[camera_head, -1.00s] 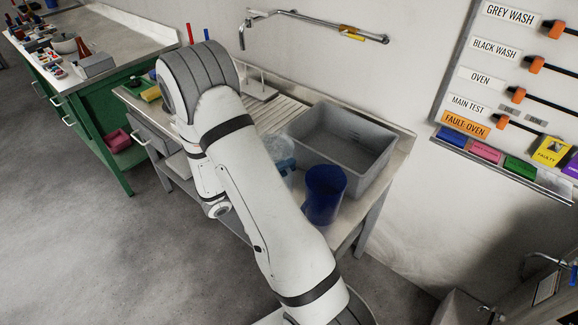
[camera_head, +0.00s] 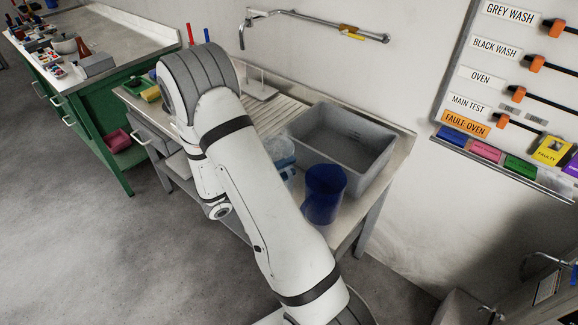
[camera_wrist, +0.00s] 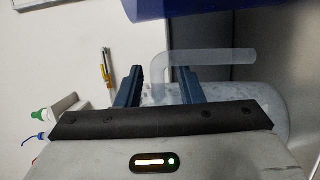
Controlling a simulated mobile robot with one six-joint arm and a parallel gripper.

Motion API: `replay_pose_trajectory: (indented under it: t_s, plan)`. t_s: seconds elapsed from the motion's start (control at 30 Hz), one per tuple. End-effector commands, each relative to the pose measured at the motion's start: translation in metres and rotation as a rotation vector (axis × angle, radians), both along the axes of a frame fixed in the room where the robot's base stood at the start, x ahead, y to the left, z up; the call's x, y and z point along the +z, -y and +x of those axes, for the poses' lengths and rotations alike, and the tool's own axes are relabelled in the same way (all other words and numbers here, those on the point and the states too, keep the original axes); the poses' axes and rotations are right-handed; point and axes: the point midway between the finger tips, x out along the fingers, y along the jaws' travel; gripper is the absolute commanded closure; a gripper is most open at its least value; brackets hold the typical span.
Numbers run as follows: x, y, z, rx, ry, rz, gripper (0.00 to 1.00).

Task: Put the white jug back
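The white jug (camera_head: 281,157) is pale and translucent. In the head view it stands on the bench, partly hidden behind my arm, beside the grey basin. In the wrist view its body (camera_wrist: 240,98) lies just past my gripper, with a bent translucent handle (camera_wrist: 215,57). My gripper (camera_wrist: 163,78) is open there, its two dark fingers apart, with part of the handle showing between them. I cannot tell whether either finger touches it.
A dark blue jug (camera_head: 325,195) stands close to the right of the white jug, near the bench front; blue also fills the wrist view's top edge (camera_wrist: 200,8). A grey basin (camera_head: 370,180) sits behind. A wall tap (camera_head: 315,22) hangs above. A green bench (camera_head: 90,135) stands left.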

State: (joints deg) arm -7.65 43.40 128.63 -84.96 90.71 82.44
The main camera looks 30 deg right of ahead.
Motion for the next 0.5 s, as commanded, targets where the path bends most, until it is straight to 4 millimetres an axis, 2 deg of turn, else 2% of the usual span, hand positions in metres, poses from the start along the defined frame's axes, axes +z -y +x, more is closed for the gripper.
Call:
replay_pose_trajectory:
  t_s: [0.17, 0.5]
  plan:
    - [0.002, -0.007, 0.001, 0.004, 0.001, 0.000, 0.66]
    - [0.000, -0.077, -0.003, 0.006, 0.002, 0.001, 0.66]
